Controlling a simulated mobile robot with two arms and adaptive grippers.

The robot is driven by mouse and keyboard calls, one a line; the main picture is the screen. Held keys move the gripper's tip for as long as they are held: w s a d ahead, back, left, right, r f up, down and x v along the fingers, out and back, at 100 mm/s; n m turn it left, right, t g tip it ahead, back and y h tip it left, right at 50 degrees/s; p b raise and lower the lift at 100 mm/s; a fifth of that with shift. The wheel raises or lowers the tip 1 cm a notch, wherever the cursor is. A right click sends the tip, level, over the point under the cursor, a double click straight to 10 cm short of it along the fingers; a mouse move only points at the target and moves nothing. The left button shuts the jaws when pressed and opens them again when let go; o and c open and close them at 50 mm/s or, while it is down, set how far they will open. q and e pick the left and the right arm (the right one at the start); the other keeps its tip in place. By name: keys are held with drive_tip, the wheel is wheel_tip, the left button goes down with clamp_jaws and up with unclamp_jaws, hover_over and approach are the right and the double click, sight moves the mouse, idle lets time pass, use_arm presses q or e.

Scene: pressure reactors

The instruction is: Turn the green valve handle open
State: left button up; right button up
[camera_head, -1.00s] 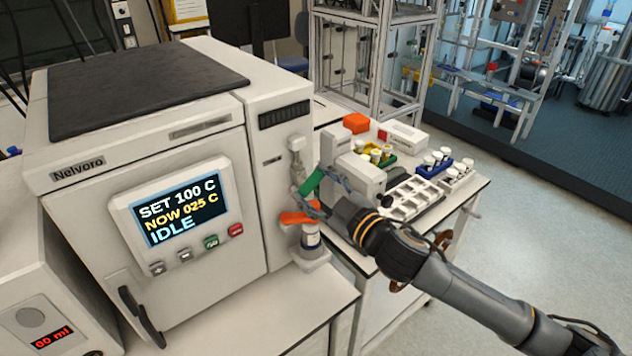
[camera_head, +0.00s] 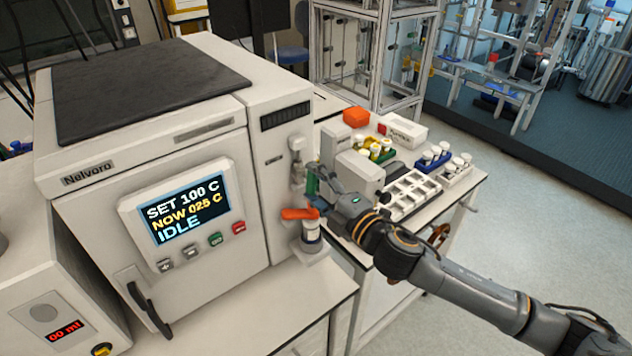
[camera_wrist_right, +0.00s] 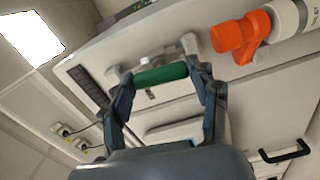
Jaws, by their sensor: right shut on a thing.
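The green valve handle (camera_head: 310,186) is on the side fitting of the white Nelvoro reactor (camera_head: 258,190), above an orange handle (camera_head: 299,213). In the head view it stands nearly upright and is partly hidden by my gripper. My right gripper (camera_head: 319,184) reaches it from the right. In the right wrist view the green handle (camera_wrist_right: 160,74) lies crosswise between the fingers of my right gripper (camera_wrist_right: 163,84), which is shut on it. The orange handle (camera_wrist_right: 241,36) shows to its right there. My left gripper is not in view.
A white-capped bottle (camera_head: 311,232) stands below the orange handle. To the right, a side table holds a white device (camera_head: 358,178), a tray (camera_head: 410,192), vial racks (camera_head: 433,158) and an orange block (camera_head: 356,117). The floor at right is clear.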

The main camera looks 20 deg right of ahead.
drive_tip(key=shift+n, duration=0.6)
drive_tip(key=o, duration=1.1)
drive_tip(key=shift+o, duration=0.2)
drive_tip(key=v, duration=1.2)
